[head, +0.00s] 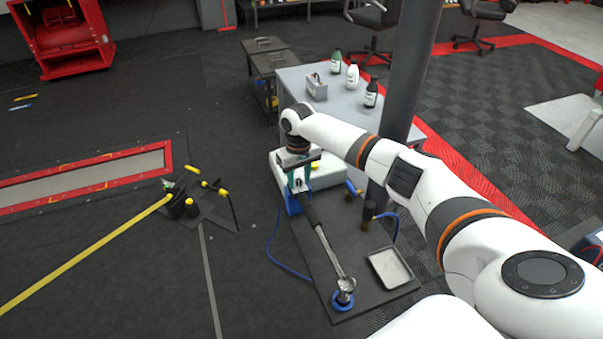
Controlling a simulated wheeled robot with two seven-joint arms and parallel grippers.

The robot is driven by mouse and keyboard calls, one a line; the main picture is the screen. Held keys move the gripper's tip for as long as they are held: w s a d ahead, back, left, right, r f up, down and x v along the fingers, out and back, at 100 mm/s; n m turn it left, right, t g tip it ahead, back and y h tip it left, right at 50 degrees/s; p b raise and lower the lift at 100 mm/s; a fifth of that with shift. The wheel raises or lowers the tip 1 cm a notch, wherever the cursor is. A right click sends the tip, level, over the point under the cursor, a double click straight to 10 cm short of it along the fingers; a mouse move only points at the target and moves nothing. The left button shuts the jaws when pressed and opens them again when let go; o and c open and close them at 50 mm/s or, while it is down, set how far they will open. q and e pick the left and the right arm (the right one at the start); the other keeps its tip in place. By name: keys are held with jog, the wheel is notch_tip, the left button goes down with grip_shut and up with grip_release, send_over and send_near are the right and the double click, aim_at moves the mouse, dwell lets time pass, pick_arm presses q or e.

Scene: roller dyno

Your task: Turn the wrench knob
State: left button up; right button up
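The wrench (327,248) is a long silver tool with a dark handle on the dark board at lower centre. Its lower head sits at a blue round piece (343,300). My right arm comes in from the right, and my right gripper (301,190) points down at the upper end of the wrench handle. Its fingers are small and partly merge with blue and teal parts behind, so I cannot tell whether they touch or grip the handle. A separate wrench knob cannot be made out. My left gripper is not in view.
A metal tray (390,268) lies right of the wrench. A blue hose (277,258) curves along the board's left. A grey table (340,113) with bottles and a dark post (408,75) stand behind.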

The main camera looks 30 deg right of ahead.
grip_shut()
jog(key=shift+r, duration=0.1)
